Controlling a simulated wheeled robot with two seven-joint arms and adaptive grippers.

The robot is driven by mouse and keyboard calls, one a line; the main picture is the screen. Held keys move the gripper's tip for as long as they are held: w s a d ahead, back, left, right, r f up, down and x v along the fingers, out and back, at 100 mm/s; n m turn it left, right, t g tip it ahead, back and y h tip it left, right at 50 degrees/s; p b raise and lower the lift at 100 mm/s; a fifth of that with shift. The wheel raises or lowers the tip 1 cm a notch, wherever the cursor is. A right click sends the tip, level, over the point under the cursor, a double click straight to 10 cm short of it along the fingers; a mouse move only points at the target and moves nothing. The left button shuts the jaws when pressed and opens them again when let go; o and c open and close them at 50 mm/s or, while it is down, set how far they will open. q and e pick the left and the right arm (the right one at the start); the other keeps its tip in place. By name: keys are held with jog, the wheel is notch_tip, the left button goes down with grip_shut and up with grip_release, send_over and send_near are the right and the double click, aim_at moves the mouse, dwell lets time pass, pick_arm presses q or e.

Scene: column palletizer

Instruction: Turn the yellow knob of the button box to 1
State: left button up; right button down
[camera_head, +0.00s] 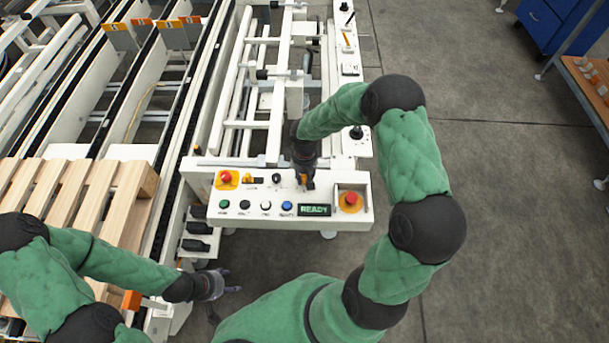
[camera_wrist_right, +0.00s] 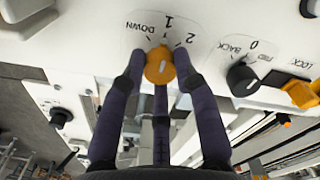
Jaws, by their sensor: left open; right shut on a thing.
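The button box (camera_head: 262,196) is a white panel with knobs, buttons and a lit READY display (camera_head: 314,210). Its yellow knob (camera_wrist_right: 159,65) fills the upper middle of the right wrist view, under the printed labels DOWN, 1 and 2. A small white mark shows on its face; I cannot tell for sure which label it points to. My right gripper (camera_head: 305,182) reaches down over the panel and is shut on the yellow knob, with fingers on both sides. My left gripper (camera_head: 222,287) is open and empty, low and left of the panel.
Two red emergency buttons, left (camera_head: 227,177) and right (camera_head: 351,199), flank the panel. A black BACK/0/FWD knob (camera_wrist_right: 242,79) sits beside the yellow one, with a yellow lock switch (camera_wrist_right: 303,93) further right. A wooden pallet (camera_head: 100,190) lies left. Grey floor is free on the right.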

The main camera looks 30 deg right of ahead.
aim_at(304, 177)
jog(key=c, duration=0.9)
grip_release()
jog(key=shift+c, duration=0.2)
notch_tip(304, 177, up, 12)
